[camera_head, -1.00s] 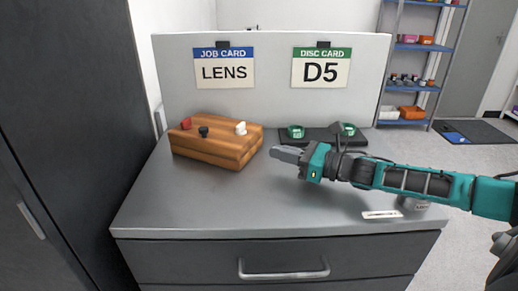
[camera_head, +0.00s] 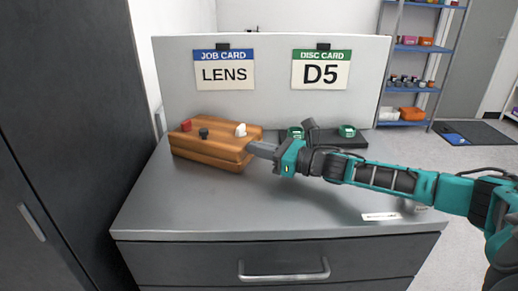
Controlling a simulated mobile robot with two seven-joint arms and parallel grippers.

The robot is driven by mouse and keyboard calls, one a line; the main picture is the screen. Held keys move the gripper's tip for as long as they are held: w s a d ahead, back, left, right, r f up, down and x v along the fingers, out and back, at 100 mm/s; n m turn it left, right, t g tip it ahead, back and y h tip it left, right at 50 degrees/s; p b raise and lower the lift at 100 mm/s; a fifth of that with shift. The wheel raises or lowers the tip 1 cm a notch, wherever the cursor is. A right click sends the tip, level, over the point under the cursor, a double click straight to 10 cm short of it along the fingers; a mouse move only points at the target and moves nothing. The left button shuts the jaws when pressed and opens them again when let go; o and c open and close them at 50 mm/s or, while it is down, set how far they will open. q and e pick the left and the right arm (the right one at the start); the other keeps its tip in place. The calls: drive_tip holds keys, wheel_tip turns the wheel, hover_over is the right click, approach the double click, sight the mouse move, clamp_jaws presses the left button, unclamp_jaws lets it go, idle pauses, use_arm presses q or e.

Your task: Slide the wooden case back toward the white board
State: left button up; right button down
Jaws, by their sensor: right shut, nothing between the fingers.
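The wooden case (camera_head: 208,150) sits at the back left of the grey bench top, a little in front of the white board (camera_head: 274,103). A red piece, a black piece and a white piece are on its top. My right gripper (camera_head: 252,149) is shut and empty, its tips at the right front corner of the case. I cannot tell whether they touch it. My left gripper is not in view.
A dark tray (camera_head: 352,140) with green-marked items (camera_head: 347,131) stands behind my right arm, partly hidden. A white label strip (camera_head: 381,216) lies at the front right. The front left of the bench (camera_head: 180,212) is clear.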

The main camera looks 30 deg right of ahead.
drive_tip(key=shift+w, duration=0.1)
drive_tip(key=shift+b+x, duration=0.55)
drive_tip(key=shift+x, duration=1)
drive_tip(key=shift+w+a+r, duration=0.1)
drive_tip(key=shift+w, duration=0.1)
